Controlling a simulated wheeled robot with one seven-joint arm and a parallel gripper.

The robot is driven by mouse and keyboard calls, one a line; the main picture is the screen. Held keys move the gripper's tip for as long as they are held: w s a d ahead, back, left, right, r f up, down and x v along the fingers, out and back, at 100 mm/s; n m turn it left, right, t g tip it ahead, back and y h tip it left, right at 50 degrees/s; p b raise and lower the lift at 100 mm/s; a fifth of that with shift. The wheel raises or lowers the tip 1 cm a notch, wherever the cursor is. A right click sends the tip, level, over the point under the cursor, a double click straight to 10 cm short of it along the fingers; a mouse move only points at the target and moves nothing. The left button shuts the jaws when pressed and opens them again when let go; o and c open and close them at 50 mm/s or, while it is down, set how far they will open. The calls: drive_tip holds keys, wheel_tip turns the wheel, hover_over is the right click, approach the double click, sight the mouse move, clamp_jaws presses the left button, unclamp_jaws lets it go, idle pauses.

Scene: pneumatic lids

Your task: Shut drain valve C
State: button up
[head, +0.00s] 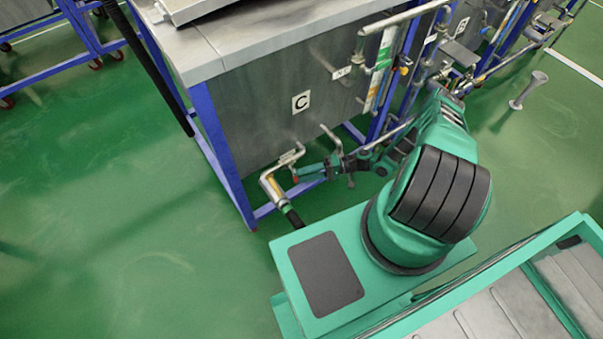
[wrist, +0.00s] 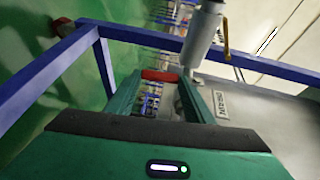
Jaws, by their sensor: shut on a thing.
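The tank with the C label (head: 301,102) stands on a blue frame, and a bent metal drain pipe (head: 268,182) leaves its lower front. A small red valve handle (head: 295,178) shows beside that pipe. My gripper (head: 303,173) reaches in low from the right at the handle. In the wrist view the red handle (wrist: 160,75) lies crosswise between the tips of my gripper (wrist: 160,80), which is shut on it. The valve body is mostly hidden in both views.
Blue frame legs and rails (head: 219,150) stand close to my gripper; one rail (wrist: 50,75) crosses the wrist view. A pipe with a yellow lever (wrist: 227,40) hangs nearby. More pipework (head: 385,60) stands at the tank's right. Green floor is clear at left.

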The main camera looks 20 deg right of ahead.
drive_tip(key=shift+f, duration=0.2)
drive_tip(key=o, duration=1.5)
drive_tip(key=shift+o, duration=0.2)
drive_tip(key=shift+d+r, duration=0.1)
drive_tip(key=shift+d, duration=0.05)
drive_tip(key=v, duration=1)
drive_tip(key=shift+d, duration=0.25)
drive_tip(key=shift+s, duration=0.1)
drive_tip(key=shift+c, duration=0.4)
